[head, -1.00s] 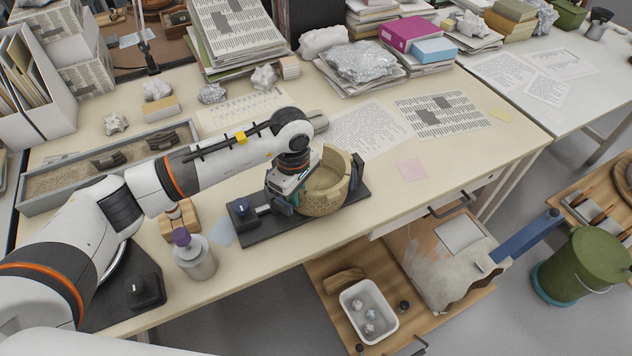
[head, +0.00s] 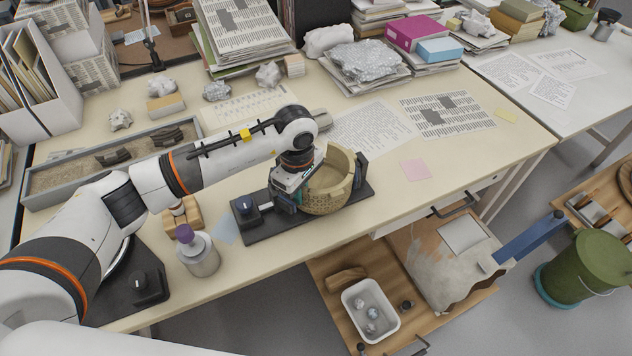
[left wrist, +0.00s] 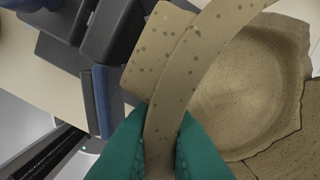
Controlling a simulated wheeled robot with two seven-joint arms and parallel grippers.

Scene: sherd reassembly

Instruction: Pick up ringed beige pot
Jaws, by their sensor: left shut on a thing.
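The beige pot (head: 326,199) is open-topped with a broken, stepped rim and a patterned band on its outside. It stands in a dark clamp stand (head: 268,228) on the desk. My left gripper (head: 303,190) comes down on the pot's left side. In the left wrist view, its teal fingertips (left wrist: 163,128) are shut on the pot's wall, one on each side. The speckled pot (left wrist: 245,90) shows its hollow inside and crack lines there. Whether the pot touches the stand is hard to tell. My right gripper is not in view.
A sand tray (head: 60,190) with dark sherds lies at the left. A grey bottle with a purple cap (head: 198,256) stands in front of it. Papers (head: 447,113) and a pink note (head: 415,169) lie flat right of the pot. The desk's front edge is close.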

